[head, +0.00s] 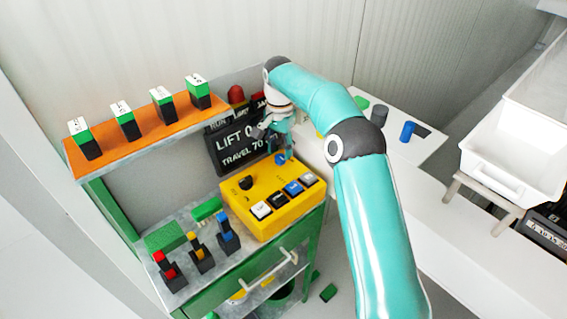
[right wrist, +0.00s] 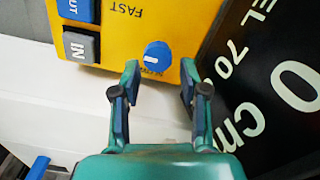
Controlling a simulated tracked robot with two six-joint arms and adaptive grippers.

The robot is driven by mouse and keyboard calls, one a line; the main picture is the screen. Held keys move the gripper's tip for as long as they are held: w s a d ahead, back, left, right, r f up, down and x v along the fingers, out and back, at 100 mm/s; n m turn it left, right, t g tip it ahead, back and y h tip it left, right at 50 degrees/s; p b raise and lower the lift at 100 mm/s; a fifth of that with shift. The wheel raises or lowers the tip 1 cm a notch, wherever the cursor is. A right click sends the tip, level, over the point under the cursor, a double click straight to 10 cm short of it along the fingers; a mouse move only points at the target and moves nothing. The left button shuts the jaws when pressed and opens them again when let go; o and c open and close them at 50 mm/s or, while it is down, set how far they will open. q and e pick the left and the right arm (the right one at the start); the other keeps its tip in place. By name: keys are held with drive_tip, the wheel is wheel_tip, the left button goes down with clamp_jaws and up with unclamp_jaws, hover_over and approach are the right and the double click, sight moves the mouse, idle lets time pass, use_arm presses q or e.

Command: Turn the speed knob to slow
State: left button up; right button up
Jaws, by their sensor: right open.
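The yellow control box (head: 262,190) stands on the grey top of the green cabinet. Its blue speed knob (head: 280,159) is at the far right corner, and in the right wrist view the knob (right wrist: 157,56) has a white pointer line. The word FAST is printed beside it there; small lettering at the knob's near side is partly covered. My right gripper (head: 273,135) is above that corner, open and empty. In the right wrist view its fingertips (right wrist: 160,75) are either side of the knob's line, short of it and apart from it. My left gripper is not in view.
A black display (head: 235,145) reading LIFT and TRAVEL stands close behind the box. Push buttons (head: 293,188) line the box's near right side, and a black knob (head: 246,183) is at its left. Levers (head: 198,250) stand left of the box. An orange shelf (head: 143,134) holds labelled blocks.

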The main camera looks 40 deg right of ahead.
drive_tip(key=shift+s+f+b, duration=0.1)
drive_tip(key=shift+f+b, duration=0.65)
drive_tip(key=shift+f, duration=0.5)
